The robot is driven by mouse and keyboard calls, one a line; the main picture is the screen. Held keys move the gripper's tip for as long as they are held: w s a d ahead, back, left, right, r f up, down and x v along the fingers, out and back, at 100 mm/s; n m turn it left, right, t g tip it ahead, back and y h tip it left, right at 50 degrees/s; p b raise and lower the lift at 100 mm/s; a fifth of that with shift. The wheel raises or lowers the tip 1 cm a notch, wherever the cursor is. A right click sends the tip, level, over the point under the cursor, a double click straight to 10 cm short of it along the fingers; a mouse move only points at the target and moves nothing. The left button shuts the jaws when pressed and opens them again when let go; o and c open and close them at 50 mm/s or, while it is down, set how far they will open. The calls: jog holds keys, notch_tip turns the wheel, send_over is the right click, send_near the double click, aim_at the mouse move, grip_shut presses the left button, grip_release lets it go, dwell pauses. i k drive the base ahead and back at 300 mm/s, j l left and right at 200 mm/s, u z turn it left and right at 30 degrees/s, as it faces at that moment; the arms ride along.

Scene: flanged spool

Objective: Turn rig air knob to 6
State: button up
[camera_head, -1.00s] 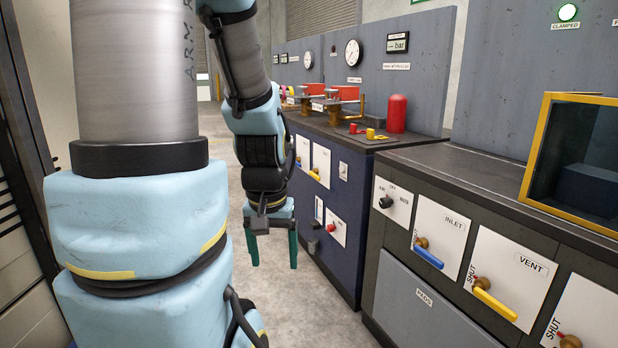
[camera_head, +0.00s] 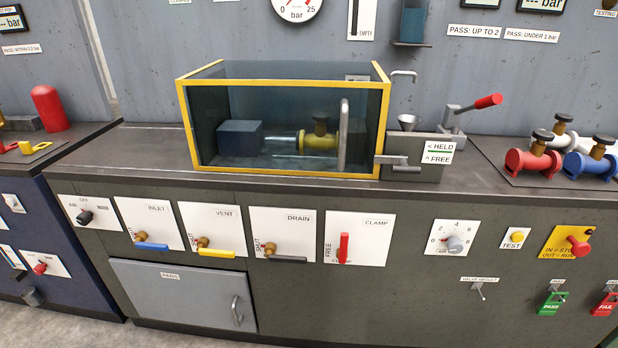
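A small label under the knob is too blurred to read surely. Which number the knob points to, I cannot tell. My gripper and arm are not in view now.
A red clamp lever (camera_head: 344,248) is left of the knob and a yellow test button (camera_head: 516,237) right of it. A yellow-framed glass box (camera_head: 186,110) stands on the bench top. A red stop button (camera_head: 578,245) is further right.

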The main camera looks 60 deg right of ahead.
aim_at(454, 245)
jog(key=j+z, duration=0.2)
jog(key=z, duration=2.45)
jog(key=l, duration=0.1)
